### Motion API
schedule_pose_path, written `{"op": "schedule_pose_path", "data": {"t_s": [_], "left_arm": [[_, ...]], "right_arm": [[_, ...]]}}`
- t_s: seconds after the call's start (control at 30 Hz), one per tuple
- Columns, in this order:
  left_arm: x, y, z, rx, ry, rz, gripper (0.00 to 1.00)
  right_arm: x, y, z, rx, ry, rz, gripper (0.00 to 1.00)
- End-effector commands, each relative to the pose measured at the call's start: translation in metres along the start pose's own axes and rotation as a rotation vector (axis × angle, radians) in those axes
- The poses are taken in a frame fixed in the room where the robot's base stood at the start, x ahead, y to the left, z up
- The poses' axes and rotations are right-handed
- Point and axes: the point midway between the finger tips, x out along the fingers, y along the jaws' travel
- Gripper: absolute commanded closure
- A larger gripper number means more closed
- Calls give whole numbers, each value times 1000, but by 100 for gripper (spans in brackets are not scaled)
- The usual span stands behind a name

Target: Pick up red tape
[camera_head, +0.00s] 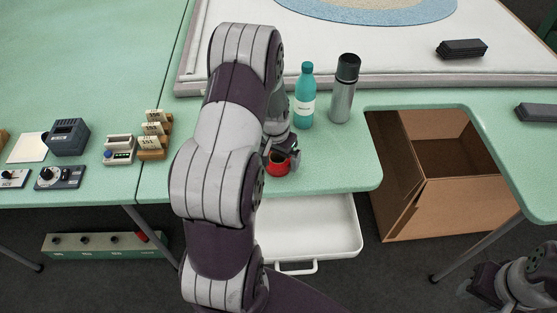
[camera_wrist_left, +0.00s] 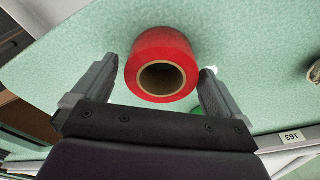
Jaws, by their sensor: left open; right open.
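The red tape (camera_head: 279,166) is a roll on the green table, near its front edge, partly hidden by my left gripper in the head view. In the left wrist view the red tape (camera_wrist_left: 161,52) shows its brown cardboard core and lies between the two fingers. My left gripper (camera_wrist_left: 158,88) is open around the roll, with a finger on each side; I cannot tell whether they touch it. In the head view my left gripper (camera_head: 281,152) is at the roll, largely hidden by its own arm. My right gripper (camera_head: 482,283) is at the lower right, away from the tape, and open.
A teal bottle (camera_head: 305,98) and a grey flask (camera_head: 343,92) stand behind the tape. A cardboard box (camera_head: 400,190) sits below the table's cutout. A white drawer (camera_head: 335,232) is under the table. Small devices and wooden card holders (camera_head: 153,145) lie to the left.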

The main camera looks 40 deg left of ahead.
Motion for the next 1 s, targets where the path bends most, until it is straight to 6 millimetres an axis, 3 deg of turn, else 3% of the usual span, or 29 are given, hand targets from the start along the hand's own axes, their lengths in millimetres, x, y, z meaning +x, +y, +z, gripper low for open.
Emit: {"op": "schedule_pose_path", "data": {"t_s": [0.1, 0.3, 0.43, 0.47, 0.77, 1.0], "left_arm": [[10, 0, 0, 1, 0, 0, 0], [10, 0, 0, 1, 0, 0, 3], [10, 0, 0, 1, 0, 0, 46], [10, 0, 0, 0, 0, 0, 48], [8, 0, 0, 0, 1, -1, 49], [-23, 0, -5, 1, 5, -2, 49]], "right_arm": [[0, 0, 0, 0, 0, 0, 57], [0, 0, 0, 0, 0, 0, 57], [0, 0, 0, 0, 0, 0, 57], [0, 0, 0, 0, 0, 0, 57], [0, 0, 0, 0, 0, 0, 57], [2, 0, 0, 0, 0, 0, 57]]}}
